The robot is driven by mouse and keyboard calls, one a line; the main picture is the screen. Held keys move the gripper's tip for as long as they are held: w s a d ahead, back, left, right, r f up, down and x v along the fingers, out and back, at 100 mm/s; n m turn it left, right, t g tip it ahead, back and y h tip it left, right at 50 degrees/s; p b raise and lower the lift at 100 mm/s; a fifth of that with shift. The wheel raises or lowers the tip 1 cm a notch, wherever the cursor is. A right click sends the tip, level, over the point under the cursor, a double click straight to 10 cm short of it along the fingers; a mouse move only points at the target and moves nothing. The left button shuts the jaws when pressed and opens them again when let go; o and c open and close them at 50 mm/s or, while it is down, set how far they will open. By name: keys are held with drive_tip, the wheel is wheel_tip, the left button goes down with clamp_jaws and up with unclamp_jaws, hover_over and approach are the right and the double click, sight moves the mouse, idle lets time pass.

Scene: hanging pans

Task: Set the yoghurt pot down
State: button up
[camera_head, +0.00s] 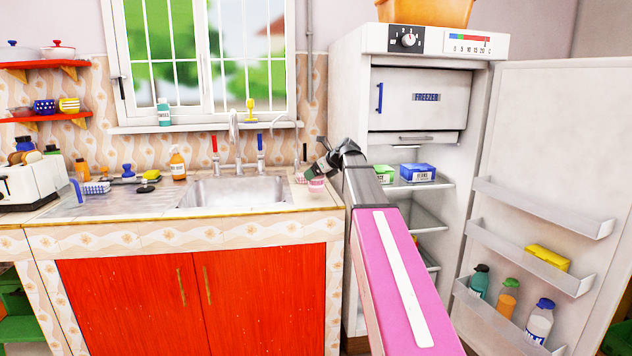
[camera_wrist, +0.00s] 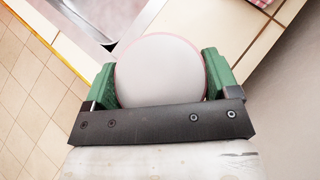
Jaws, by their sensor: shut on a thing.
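The yoghurt pot (camera_head: 316,185) is small and pink, at the right end of the sink counter in the head view. In the wrist view the pot (camera_wrist: 161,72) shows as a round white lid with a thin pink rim. My gripper (camera_head: 312,179) is shut on it, with a green finger on each side in the wrist view (camera_wrist: 160,85). The pot is at the tiled counter (camera_head: 318,199); I cannot tell whether its base touches the tiles.
The sink basin (camera_head: 235,191) lies left of the pot. A checked pink item (camera_head: 300,177) is close by on the counter. The fridge (camera_head: 345,110) stands open to the right, with green and blue boxes (camera_head: 417,173) on its shelf. The counter's front edge is near.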

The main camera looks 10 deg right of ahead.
sight(316, 180)
drive_tip(key=shift+f, duration=1.5)
drive_tip(key=shift+f, duration=0.1)
drive_tip(key=o, duration=1)
drive_tip(key=shift+o, duration=0.2)
